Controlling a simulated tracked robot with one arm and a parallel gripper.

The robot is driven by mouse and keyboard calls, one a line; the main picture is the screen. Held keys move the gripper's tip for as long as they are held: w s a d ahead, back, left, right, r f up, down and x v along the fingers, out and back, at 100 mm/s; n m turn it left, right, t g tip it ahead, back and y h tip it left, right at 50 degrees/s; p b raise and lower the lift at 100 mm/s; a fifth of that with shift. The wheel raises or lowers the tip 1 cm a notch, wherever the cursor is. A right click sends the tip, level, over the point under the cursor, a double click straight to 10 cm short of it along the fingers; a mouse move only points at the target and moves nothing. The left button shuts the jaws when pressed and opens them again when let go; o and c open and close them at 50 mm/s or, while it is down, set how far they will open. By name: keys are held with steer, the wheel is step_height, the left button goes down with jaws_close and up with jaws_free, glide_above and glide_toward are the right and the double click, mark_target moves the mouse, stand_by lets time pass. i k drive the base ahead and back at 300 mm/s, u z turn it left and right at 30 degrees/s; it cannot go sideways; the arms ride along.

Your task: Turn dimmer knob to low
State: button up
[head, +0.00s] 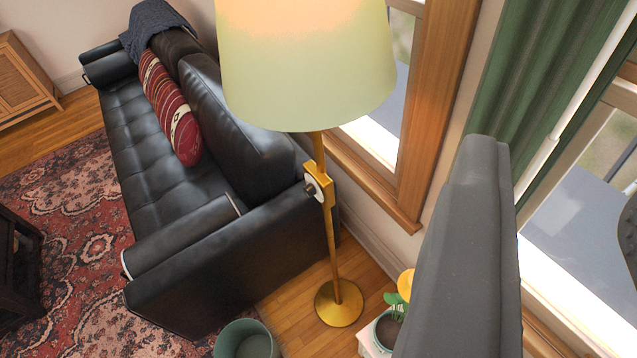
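A brass floor lamp (331,240) with a pale cream-green shade (305,65) stands by the sofa's near end. The inside top of the shade glows warm orange. A brass block on the pole carries a white round plate with a small dark dimmer knob (311,188), facing left. The knob's setting is too small to read. My gripper is not in view, and nothing touches the knob.
A black leather sofa (205,255) stands left of and behind the lamp. A green bin (246,340) and a potted plant (390,330) flank the base. A patterned rug (75,220) lies left.

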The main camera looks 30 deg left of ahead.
mark_target(309, 190)
steer(key=u, duration=0.45)
steer(key=k, duration=1.15)
steer(key=u, duration=1.2)
steer(key=i, duration=1.35)
steer(key=z, duration=0.45)
